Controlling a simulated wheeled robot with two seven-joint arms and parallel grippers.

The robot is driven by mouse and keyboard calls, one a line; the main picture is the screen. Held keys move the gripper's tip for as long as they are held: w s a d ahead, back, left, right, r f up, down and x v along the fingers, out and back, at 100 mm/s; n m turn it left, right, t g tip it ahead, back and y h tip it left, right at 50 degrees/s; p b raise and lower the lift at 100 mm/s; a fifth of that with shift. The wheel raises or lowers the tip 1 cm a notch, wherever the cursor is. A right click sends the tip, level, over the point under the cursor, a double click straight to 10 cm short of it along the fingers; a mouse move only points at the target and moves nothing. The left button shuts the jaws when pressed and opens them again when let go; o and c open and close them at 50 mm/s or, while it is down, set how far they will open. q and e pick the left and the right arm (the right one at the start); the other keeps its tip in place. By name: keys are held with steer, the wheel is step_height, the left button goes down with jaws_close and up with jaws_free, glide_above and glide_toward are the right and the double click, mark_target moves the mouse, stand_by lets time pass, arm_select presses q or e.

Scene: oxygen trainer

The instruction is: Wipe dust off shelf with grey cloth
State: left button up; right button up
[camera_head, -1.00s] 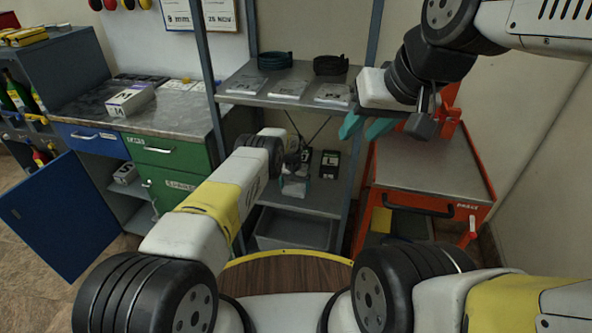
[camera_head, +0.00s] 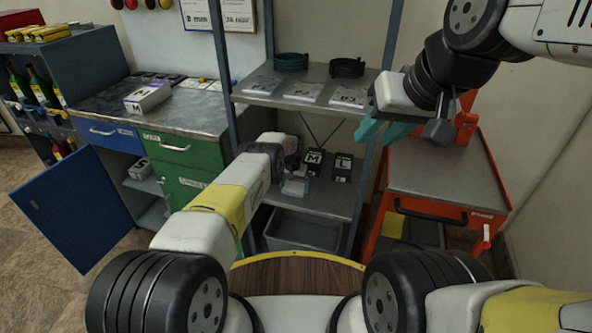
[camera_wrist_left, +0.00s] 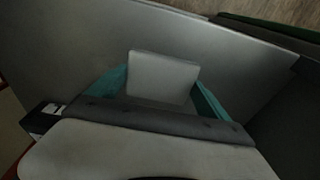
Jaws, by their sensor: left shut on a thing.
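A light grey pad, which looks like the folded grey cloth (camera_wrist_left: 162,76), is between the teal fingers of my left gripper (camera_wrist_left: 160,92). It also shows in the head view (camera_head: 295,187), low over the middle shelf board (camera_head: 325,200). My left forearm partly hides the gripper there. In the left wrist view the grey shelf surface (camera_wrist_left: 240,65) lies under or just behind the cloth; I cannot tell whether they touch. I cannot make out dust. My right gripper (camera_head: 382,132) is open and empty, in front of the rack's right post.
Black boxes marked M (camera_head: 314,161) and L (camera_head: 343,167) stand on the same board behind the cloth. The upper shelf (camera_head: 310,106) holds flat packs and coiled hoses. A grey bin (camera_head: 302,232) sits below. An orange cart (camera_head: 440,210) stands right, a workbench (camera_head: 190,110) left.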

mark_target(294, 188)
arm_select(q)
steer(key=shift+r, duration=2.95)
steer(key=shift+r, duration=0.1)
